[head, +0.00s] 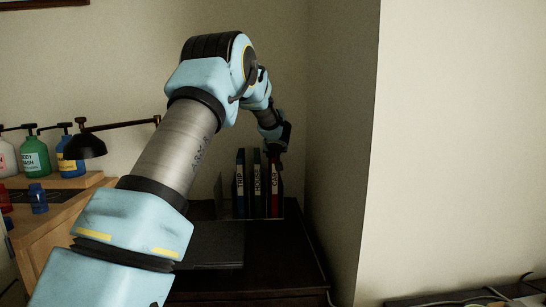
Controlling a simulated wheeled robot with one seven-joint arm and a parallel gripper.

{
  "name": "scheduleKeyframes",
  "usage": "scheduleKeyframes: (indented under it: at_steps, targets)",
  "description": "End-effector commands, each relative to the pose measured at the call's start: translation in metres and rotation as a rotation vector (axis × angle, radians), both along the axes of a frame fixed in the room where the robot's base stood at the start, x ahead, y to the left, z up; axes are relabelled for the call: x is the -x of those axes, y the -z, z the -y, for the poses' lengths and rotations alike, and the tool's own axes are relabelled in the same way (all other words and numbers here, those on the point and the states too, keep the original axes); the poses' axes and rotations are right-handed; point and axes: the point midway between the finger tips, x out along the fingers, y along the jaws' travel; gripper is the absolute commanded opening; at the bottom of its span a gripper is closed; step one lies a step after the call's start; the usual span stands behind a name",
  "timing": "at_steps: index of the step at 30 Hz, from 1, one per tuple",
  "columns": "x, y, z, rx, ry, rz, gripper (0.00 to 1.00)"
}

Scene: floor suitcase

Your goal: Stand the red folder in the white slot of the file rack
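The red folder (275,203) stands upright at the right end of a row of folders, with a white spine label that seems to read CAR. The file rack (220,193) shows as a grey panel at the left of the row and a thin base edge under the folders. A blue folder (240,204) and a dark green folder (257,207) stand left of the red one. My gripper (275,156) points down at the top of the red folder. Its fingers are dark and small, so I cannot tell whether they grip it. No white slot can be made out.
The rack stands on a dark cabinet (285,262) in a wall corner. A flat dark item (217,245) lies in front of it. A black lamp (85,147) and several bottles (35,157) are on the left. A wall edge stands close on the right.

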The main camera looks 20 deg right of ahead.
Motion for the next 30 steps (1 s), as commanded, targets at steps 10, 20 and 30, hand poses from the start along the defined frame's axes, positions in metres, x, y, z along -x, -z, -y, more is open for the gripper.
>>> scheduleKeyframes:
  at_steps: [10, 20, 30]
  targets:
    - [0.0, 0.002, 0.0, 0.001, 0.0, 0.0, 0.54]
    - [0.0, 0.0, 0.0, 0.0, 0.0, 0.0, 0.6]
    - [0.046, -0.027, -0.008, 0.0, 0.003, 0.002, 0.6]
